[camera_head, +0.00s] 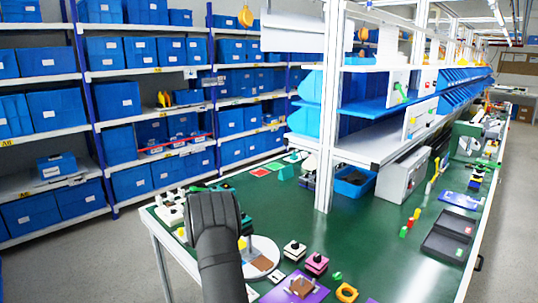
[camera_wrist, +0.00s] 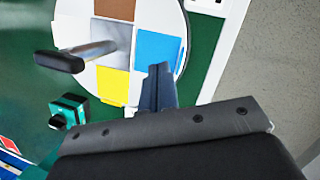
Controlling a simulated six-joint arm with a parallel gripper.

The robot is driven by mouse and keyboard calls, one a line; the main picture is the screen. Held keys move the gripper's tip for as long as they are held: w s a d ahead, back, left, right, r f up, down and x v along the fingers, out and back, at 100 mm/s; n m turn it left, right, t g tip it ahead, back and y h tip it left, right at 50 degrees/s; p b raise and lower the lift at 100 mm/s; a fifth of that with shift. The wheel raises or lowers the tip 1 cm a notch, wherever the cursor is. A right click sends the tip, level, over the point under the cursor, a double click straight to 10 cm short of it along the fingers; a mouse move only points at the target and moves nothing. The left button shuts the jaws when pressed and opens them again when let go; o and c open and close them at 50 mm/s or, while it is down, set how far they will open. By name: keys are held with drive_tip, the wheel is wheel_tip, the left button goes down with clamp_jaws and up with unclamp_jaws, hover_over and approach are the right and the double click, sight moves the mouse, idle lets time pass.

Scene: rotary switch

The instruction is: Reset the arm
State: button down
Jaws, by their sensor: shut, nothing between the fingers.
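The rotary switch is a white round dial (camera_wrist: 75,28) with brown, blue (camera_wrist: 160,50) and yellow patches and a lever ending in a black knob (camera_wrist: 60,62). My gripper (camera_wrist: 161,70) is shut and empty. In the picture its fingertips overlap the dial's lower right edge, beside the blue patch and well to the right of the knob. I cannot tell how high they are above the dial. In the head view the dial (camera_head: 266,246) shows on the green table beside my dark arm, which hides part of it; the fingers are not clear there.
A teal block with a black knob (camera_wrist: 68,112) stands below the dial in the wrist view. In the head view, a white and a pink knobbed block (camera_head: 316,264) sit right of the dial on the green table (camera_head: 375,240). A shelf post (camera_head: 326,150) rises behind.

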drive_tip(key=w+y, duration=0.1)
drive_tip(key=w+d+r+m, duration=0.1)
drive_tip(key=w+r+m+y, duration=0.1)
drive_tip(key=w, duration=0.1)
drive_tip(key=shift+d+r+y, duration=0.15)
drive_tip(key=shift+d+y, duration=0.05)
drive_tip(key=shift+y, duration=0.1)
